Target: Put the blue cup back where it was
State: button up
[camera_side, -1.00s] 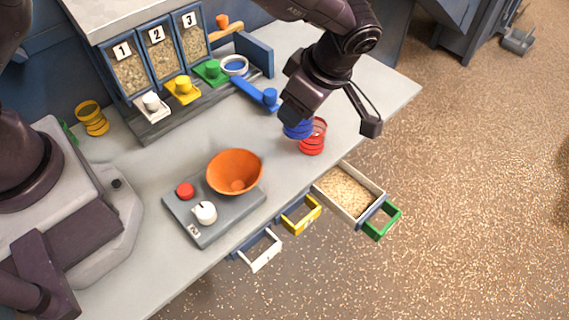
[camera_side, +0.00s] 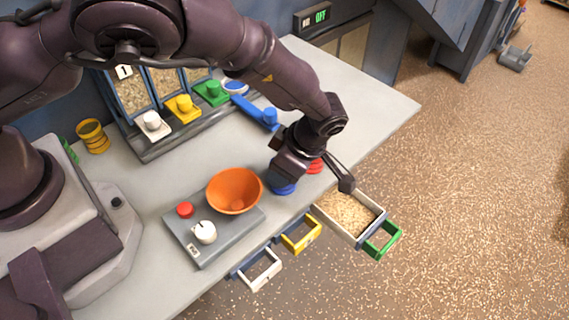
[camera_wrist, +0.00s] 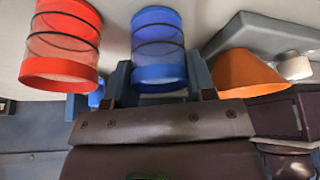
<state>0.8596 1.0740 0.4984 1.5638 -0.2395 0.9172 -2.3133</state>
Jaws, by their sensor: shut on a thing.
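The blue cup (camera_wrist: 159,50) is a clear cylinder with blue bands. In the wrist view it sits between the fingers of my gripper (camera_wrist: 160,85), which is shut on it. In the side view my gripper (camera_side: 287,178) hides most of the cup, and only its blue lower part (camera_side: 284,189) shows, low at the worktop just right of the orange bowl. I cannot tell whether it touches the worktop. The red cup (camera_wrist: 62,42) stands beside it, apart from it; in the side view the red cup (camera_side: 314,167) is partly hidden behind my gripper.
An orange bowl (camera_side: 234,191) sits on a grey scale-like base with a red button (camera_side: 185,209) and white knob (camera_side: 204,232). An open green-handled drawer of grains (camera_side: 348,212) juts from the front edge. Yellow (camera_side: 301,236) and white (camera_side: 260,270) drawer handles are nearby. A yellow cup (camera_side: 92,136) stands left.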

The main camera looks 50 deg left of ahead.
jog(key=o, duration=0.7)
jog(key=shift+f, duration=0.1)
